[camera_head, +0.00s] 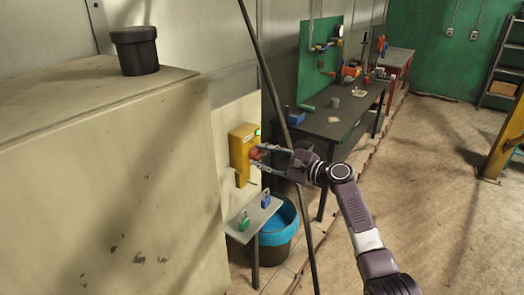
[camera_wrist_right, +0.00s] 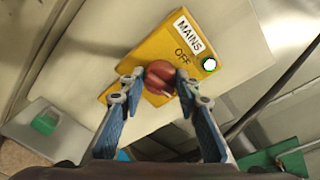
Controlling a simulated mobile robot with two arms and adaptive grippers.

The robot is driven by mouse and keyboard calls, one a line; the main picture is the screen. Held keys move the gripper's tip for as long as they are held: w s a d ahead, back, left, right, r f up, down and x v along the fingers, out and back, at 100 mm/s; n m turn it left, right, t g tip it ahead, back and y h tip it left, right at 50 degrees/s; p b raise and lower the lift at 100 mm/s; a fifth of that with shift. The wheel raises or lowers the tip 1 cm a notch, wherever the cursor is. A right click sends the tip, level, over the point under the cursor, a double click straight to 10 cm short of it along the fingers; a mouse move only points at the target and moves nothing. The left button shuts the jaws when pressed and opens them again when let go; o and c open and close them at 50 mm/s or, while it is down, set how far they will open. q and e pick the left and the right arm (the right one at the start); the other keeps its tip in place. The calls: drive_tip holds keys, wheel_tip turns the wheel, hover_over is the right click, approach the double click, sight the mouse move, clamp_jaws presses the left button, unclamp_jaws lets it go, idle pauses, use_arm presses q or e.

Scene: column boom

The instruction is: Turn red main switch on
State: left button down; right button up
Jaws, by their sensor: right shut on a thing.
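The yellow mains box (camera_head: 237,150) is mounted on a pale panel left of centre in the head view. In the wrist view the box (camera_wrist_right: 135,95) carries a white MAINS label and the word OFF. The red switch knob (camera_wrist_right: 161,78) sits on its face and shows partly in the head view (camera_head: 255,154). A small lamp (camera_wrist_right: 209,65) glows green at the box's corner. My right gripper (camera_wrist_right: 160,86) has its fingertips on both sides of the knob, shut on it. My left gripper is in neither view.
A small shelf (camera_head: 236,229) with a green padlock (camera_head: 244,222) and a blue padlock (camera_head: 265,199) lies below the box. A blue-lined bin (camera_head: 280,224) stands under it. A large cabinet (camera_head: 110,190) is at left. A thin dark pole (camera_head: 268,80) crosses the view near my gripper.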

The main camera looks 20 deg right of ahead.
drive_tip(key=shift+m+p, duration=0.7)
drive_tip(key=shift+m, duration=0.3)
drive_tip(key=o, duration=1.2)
drive_tip(key=shift+d, duration=0.1)
drive_tip(key=shift+c, duration=0.2)
drive_tip(key=shift+s+d, duration=0.1)
drive_tip(key=v, duration=1.1)
drive_tip(key=shift+s+d, duration=0.25)
drive_tip(key=shift+d, duration=0.05)
